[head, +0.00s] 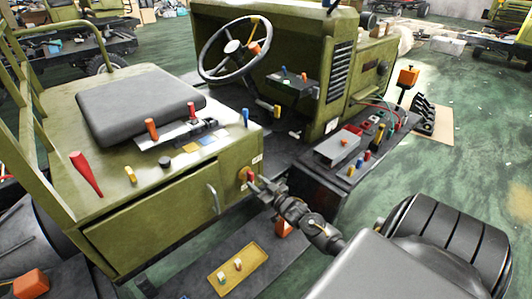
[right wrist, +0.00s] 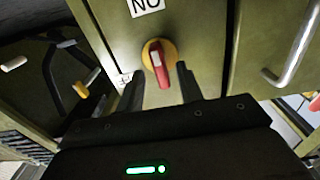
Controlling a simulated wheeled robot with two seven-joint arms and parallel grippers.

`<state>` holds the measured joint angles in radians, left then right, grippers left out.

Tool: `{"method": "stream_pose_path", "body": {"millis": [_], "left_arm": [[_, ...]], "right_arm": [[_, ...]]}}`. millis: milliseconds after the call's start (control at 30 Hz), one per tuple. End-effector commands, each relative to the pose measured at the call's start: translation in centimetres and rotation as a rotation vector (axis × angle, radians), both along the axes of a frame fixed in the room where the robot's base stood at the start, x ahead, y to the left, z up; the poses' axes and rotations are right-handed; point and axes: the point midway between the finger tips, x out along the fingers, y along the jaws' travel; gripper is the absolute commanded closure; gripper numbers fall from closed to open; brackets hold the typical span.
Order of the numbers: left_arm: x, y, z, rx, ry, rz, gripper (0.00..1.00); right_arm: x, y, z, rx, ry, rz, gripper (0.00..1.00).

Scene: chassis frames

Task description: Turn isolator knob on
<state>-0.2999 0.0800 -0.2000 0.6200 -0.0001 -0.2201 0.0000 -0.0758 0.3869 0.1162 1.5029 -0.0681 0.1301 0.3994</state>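The isolator knob (right wrist: 157,64) has a red handle on a round yellow base, on the olive cabinet front. In the right wrist view its handle points nearly straight up and down, tilted slightly. It also shows in the head view (head: 246,174) at the cabinet's right corner. My right gripper (head: 259,182) is directly in front of the knob. In the right wrist view the gripper (right wrist: 160,75) is open, one finger on each side of the red handle, with gaps between fingers and handle. My left gripper is not in view.
A metal door handle (right wrist: 296,45) stands out to the right of the knob in the right wrist view. The seat (head: 140,103) and steering wheel (head: 235,49) are above and behind. A side console (head: 345,150) with small levers is close to the right arm. A yellow tray (head: 237,268) lies below.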

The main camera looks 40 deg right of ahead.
Motion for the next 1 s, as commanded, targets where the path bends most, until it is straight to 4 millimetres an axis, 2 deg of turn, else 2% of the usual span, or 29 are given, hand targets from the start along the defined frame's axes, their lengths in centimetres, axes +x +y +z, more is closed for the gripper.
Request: {"method": "stream_pose_path", "body": {"millis": [33, 200, 400, 1000], "left_arm": [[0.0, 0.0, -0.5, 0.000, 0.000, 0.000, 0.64], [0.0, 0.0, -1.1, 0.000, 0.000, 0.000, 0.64], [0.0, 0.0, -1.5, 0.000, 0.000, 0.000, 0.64], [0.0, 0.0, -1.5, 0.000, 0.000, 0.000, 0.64]], "right_arm": [[-1.2, 0.0, -0.3, -0.001, 0.002, 0.000, 0.64], [-4.3, 0.1, -0.2, 0.000, 0.001, 0.001, 0.64], [-6.4, 0.1, -0.1, 0.000, 0.001, 0.000, 0.64], [-6.8, 0.1, 0.0, 0.001, 0.000, -0.001, 0.64]]}}
